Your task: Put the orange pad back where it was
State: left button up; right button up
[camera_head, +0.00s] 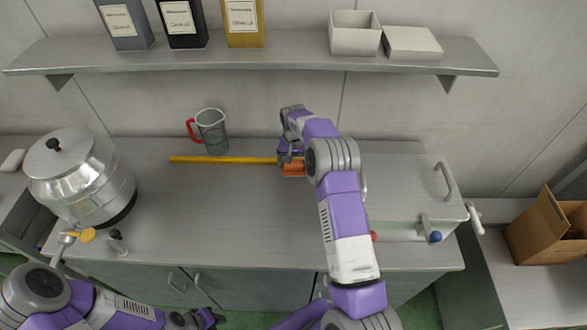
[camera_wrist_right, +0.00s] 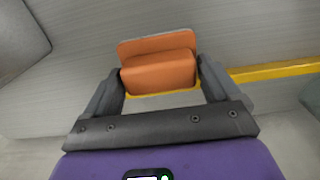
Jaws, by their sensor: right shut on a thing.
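The orange pad (camera_head: 293,168) is by the back of the counter, mostly hidden under my right arm in the head view. My right gripper (camera_head: 291,157) is shut on it. In the right wrist view the orange pad (camera_wrist_right: 158,72) sits between the two fingers of my right gripper (camera_wrist_right: 159,78), with a thinner orange plate part behind its block. A yellow strip (camera_head: 222,160) runs along the counter up to the pad, and yellow also shows along the pad's lower edge in the wrist view. My left gripper (camera_head: 196,319) is low at the front, partly cut off; its jaws are unclear.
A clear jug (camera_head: 211,131) with a red handle stands behind the strip. A steel pot (camera_head: 82,178) with a tap is at the left. A shelf (camera_head: 280,55) with tins and white boxes hangs above. A cardboard box (camera_head: 548,228) is at the right. The counter's front middle is clear.

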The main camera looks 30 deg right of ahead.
aim_at(294, 169)
jog(key=shift+f, duration=1.75)
jog(key=shift+f, duration=0.1)
jog(key=o, duration=0.8)
notch_tip(294, 169, up, 12)
jog(key=shift+r, duration=0.15)
